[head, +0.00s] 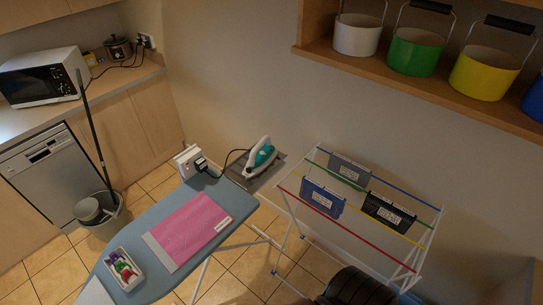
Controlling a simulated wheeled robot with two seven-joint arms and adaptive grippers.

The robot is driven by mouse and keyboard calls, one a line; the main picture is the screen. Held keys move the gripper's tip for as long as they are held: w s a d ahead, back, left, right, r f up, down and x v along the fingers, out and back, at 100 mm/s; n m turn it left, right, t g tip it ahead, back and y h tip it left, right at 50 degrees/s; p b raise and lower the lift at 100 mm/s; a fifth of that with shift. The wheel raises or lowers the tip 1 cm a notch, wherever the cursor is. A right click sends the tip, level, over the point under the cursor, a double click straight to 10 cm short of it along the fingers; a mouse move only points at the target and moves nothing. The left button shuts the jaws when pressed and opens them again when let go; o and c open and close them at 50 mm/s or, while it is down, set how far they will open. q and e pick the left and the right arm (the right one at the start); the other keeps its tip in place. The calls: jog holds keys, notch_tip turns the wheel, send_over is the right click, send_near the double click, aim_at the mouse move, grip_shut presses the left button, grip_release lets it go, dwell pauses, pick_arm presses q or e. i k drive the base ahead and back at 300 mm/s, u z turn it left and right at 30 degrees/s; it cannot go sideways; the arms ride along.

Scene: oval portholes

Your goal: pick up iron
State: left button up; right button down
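The iron (261,157) is teal and white. It sits on a dark grey rest (273,173) beyond the far end of the blue ironing board (142,219), in the middle of the head view. It looks tilted, with its narrow end pointing up. A dark cord runs from it toward a white socket box (189,161) at the board's far end. Neither of my grippers shows in the head view, and nothing is seen touching the iron.
A pink cloth (192,229) and a tray of small bottles (123,271) lie on the board. A drying rack (425,238) with labelled cards stands right of the iron. A shelf (420,85) with coloured buckets overhangs at upper right. A mop bucket (104,222) stands left.

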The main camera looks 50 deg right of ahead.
aim_at(259, 164)
jog(key=z, duration=1.5)
jog(key=k, duration=0.25)
jog(key=z, duration=0.4)
